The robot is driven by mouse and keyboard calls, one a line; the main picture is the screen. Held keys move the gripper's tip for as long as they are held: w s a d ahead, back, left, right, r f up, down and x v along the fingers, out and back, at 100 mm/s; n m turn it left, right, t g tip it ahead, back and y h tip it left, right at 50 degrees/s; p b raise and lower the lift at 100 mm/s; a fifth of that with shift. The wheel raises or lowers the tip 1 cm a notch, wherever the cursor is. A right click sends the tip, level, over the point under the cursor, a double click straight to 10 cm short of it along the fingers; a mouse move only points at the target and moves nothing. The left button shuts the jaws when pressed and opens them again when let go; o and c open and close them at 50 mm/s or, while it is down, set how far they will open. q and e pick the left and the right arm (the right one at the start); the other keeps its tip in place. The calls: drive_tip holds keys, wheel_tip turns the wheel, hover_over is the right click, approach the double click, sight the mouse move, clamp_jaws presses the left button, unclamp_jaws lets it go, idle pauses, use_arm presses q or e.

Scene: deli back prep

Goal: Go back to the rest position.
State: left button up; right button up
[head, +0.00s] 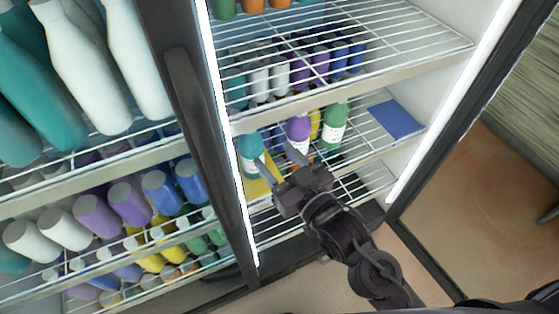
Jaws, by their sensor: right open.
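My right gripper (279,161) is inside the open part of the refrigerator, at the front of a wire shelf (360,165). Its fingers are apart and nothing is between them. A teal bottle (251,155) stands to the left of the fingers and a purple bottle (298,132) stands just behind them. I cannot tell whether a finger touches either bottle. A green bottle (333,127) and a yellow bottle (315,124) stand further right. My left gripper is not in view.
A blue flat mat (396,119) lies on the shelf's right, and a yellow one (259,188) lies at its left. The dark door frame (205,145) and handle stand left of my arm. Glass-fronted shelves of bottles fill the left. Open floor (475,205) lies at right.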

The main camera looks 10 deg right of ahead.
drive_tip(key=shift+s+d, duration=0.1)
drive_tip(key=shift+s, duration=0.05)
idle(0.4)
drive_tip(key=s+d+f+m+g+h, duration=0.3)
drive_tip(key=s+d+f+g+h, duration=0.5)
drive_tip(key=s+d+f+g, duration=0.5)
wheel_tip(320, 180, down, 28)
drive_tip(key=d, duration=0.1)
drive_tip(key=s+d+f+g, duration=0.1)
drive_tip(key=s+d+f, duration=0.1)
drive_tip(key=s+f, duration=0.7)
drive_tip(key=s+d+f+g, duration=0.1)
drive_tip(key=s+f, duration=0.8)
drive_tip(key=s, duration=0.2)
drive_tip(key=shift+s+d+f, duration=0.2)
drive_tip(key=shift+d+f, duration=0.1)
drive_tip(key=shift+d, duration=0.05)
